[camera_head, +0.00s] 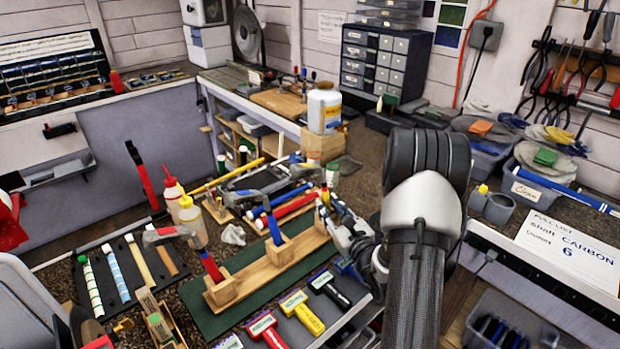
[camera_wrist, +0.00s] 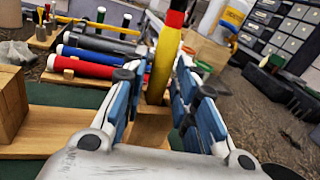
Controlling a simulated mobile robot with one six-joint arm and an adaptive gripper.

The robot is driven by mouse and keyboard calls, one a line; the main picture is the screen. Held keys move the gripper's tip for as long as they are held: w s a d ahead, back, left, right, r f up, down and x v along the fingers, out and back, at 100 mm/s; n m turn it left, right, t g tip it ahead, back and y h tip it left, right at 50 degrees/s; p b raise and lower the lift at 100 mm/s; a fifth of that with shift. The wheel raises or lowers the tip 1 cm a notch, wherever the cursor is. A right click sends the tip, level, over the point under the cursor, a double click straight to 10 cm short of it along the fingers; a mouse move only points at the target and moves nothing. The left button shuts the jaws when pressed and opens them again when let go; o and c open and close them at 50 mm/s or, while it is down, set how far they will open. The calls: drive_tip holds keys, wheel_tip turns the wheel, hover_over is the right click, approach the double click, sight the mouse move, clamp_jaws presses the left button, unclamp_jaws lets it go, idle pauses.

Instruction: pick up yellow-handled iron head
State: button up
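The yellow handle (camera_wrist: 163,62) of one club head stands upright, slightly tilted, in a wooden block (camera_wrist: 152,128) of the rack, with a red band near its top. In the head view a small part of this yellow handle (camera_head: 325,194) shows at the rack's right end. My gripper (camera_wrist: 160,92) is open, its blue-padded fingers on either side of the handle, with gaps visible on both sides. In the head view my gripper (camera_head: 347,232) is at the right end of the wooden rack (camera_head: 284,258). The iron head is not clearly visible.
A red-handled and a blue-handled head (camera_head: 270,222) stand in the same rack. A white bottle (camera_head: 324,108) stands behind. Red, yellow and black tools (camera_head: 302,312) lie in front. Red and blue rolls (camera_wrist: 85,66) lie left of the handle in the wrist view.

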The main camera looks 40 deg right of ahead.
clamp_jaws()
drive_tip(key=shift+r, duration=0.1)
idle(0.3)
